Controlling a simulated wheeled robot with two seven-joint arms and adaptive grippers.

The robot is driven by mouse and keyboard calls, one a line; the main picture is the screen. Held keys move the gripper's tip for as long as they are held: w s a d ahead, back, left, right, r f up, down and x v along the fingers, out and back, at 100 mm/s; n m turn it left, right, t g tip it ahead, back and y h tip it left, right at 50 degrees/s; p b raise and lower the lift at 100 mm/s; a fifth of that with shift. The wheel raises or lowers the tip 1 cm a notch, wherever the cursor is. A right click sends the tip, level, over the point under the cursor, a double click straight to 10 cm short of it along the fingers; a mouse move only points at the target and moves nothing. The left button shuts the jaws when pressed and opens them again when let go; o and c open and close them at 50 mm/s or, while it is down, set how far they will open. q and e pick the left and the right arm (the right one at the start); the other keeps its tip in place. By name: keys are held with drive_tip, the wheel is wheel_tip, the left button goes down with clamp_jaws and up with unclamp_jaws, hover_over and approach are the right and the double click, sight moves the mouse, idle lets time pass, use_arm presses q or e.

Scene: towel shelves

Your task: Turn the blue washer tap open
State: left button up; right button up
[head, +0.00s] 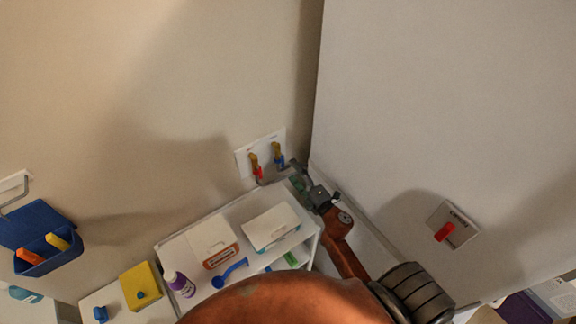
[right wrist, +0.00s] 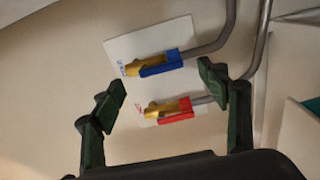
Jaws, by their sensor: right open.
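The blue washer tap (head: 279,161) is on a white wall plate (head: 244,163), beside a red tap (head: 257,171). In the right wrist view the blue handle (right wrist: 161,64) lies along its brass valve body, and the red handle (right wrist: 176,117) lies below it. My right gripper (head: 299,178) is close to the taps, just to their right. In its wrist view my right gripper (right wrist: 162,92) is open and empty, its fingertips on either side of the taps. No contact with the blue handle shows. My left gripper is not in view.
Below the taps is a white shelf unit (head: 170,246) with boxes, a purple bottle (head: 179,284) and a blue scoop (head: 230,272). A grey panel (head: 430,110) stands to the right, with a red-levered plate (head: 462,232). Grey hoses (right wrist: 222,35) run from the taps.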

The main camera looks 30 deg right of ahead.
drive_tip(key=s, duration=0.6)
drive_tip(key=shift+s+d, duration=0.25)
drive_tip(key=shift+s, duration=0.05)
